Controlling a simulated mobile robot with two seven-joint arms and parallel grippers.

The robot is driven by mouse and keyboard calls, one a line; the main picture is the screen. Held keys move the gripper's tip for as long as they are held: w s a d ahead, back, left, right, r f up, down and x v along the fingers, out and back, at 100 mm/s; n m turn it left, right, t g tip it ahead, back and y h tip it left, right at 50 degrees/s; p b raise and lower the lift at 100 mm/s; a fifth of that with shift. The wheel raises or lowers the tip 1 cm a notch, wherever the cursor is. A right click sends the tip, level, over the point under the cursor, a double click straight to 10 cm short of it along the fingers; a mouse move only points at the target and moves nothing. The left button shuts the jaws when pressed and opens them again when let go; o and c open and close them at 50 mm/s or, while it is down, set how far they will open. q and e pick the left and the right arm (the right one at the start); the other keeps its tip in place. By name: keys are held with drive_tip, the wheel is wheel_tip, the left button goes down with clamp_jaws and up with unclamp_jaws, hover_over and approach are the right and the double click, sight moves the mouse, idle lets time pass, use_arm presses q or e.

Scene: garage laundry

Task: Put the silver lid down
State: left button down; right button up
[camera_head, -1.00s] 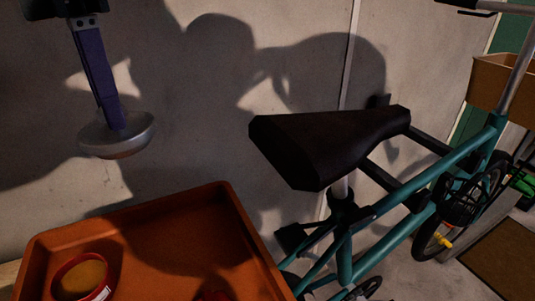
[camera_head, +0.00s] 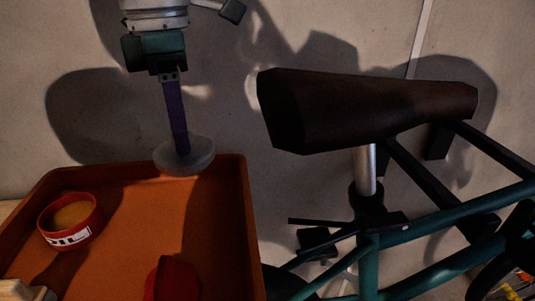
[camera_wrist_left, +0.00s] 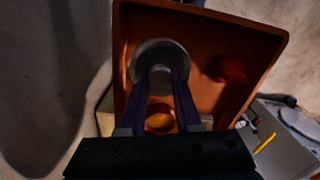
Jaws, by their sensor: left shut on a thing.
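The silver lid (camera_head: 184,158) is a shallow round grey dish shape. My left gripper (camera_head: 180,148) is shut on it from above, with two long purple fingers. In the head view the lid overlaps the far rim of the orange tray (camera_head: 246,215), near its far right corner. In the left wrist view the lid (camera_wrist_left: 160,52) shows over the tray's inside, held between the fingertips (camera_wrist_left: 162,72). I cannot tell whether the lid touches the tray. My right gripper is not in view.
A round red container (camera_head: 70,222) with a white label stands in the tray at left. Another red object (camera_head: 172,279) lies at the tray's front. A teal bicycle with a dark saddle (camera_head: 360,108) stands close on the right. A wall is behind. The tray's middle is bare.

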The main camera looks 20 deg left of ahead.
use_arm(q)
wheel_tip(320, 180, down, 8)
drive_tip(key=b, duration=0.4)
drive_tip(key=shift+d+f+b, duration=0.1)
drive_tip(key=shift+b, duration=0.3)
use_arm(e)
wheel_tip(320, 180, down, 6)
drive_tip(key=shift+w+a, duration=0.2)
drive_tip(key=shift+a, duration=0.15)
use_arm(q)
drive_tip(key=c, duration=0.6)
unclamp_jaws()
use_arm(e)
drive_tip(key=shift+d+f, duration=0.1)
use_arm(q)
drive_tip(key=shift+r, duration=0.35)
wheel_tip(320, 180, up, 12)
drive_tip(key=shift+f, duration=0.15)
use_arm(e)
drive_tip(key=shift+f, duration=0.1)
